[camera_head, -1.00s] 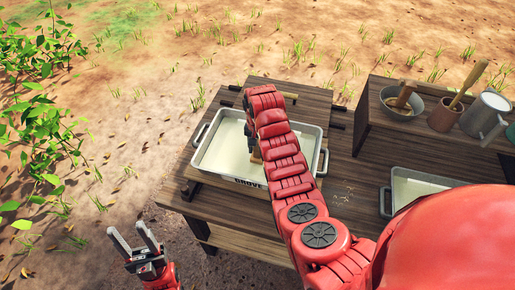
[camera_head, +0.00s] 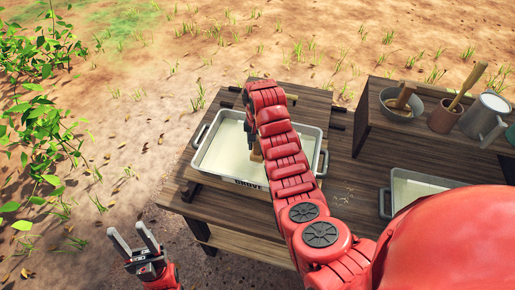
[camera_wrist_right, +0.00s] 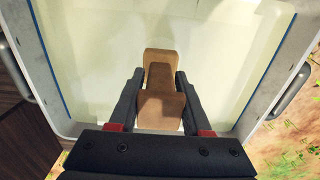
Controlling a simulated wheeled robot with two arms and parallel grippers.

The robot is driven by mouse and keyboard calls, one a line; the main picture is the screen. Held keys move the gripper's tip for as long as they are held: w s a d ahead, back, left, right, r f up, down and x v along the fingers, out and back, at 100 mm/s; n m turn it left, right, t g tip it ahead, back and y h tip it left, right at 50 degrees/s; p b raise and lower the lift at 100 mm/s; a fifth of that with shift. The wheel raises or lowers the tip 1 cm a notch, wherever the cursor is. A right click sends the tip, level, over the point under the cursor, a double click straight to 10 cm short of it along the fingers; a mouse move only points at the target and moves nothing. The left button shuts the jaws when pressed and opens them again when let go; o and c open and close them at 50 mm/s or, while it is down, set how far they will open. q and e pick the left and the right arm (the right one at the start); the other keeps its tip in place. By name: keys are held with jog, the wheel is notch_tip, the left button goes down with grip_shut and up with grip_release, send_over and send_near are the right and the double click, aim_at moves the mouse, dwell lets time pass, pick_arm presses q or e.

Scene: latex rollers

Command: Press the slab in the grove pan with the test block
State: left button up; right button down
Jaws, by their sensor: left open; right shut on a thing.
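The grove pan (camera_head: 205,166) is a grey metal tray with side handles and lettering on its front wall. It stands on the wooden table, and it also fills the right wrist view (camera_wrist_right: 45,75). The pale cream slab (camera_head: 228,150) lies inside it and shows in the right wrist view (camera_wrist_right: 95,45). My right gripper (camera_wrist_right: 160,85) is shut on the wooden test block (camera_wrist_right: 160,60), over the slab near one wall. Whether the block touches the slab is hard to tell. In the head view my arm hides most of the block (camera_head: 256,154). My left gripper (camera_head: 133,240) is open and empty, left of the table.
A second pan (camera_head: 420,184) with pale content stands at the right, partly behind my arm. A raised shelf holds a grey bowl (camera_head: 401,104), a terracotta pot (camera_head: 444,118) and a pale jug (camera_head: 485,115). Dark bars stick out at the table's back edge.

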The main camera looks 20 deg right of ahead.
notch_tip(320, 180, up, 3)
jog(key=shift+f, duration=0.15)
notch_tip(320, 180, up, 5)
jog(key=p, duration=0.5)
jog(key=shift+s+f, duration=0.1)
jog(key=shift+f, duration=0.15)
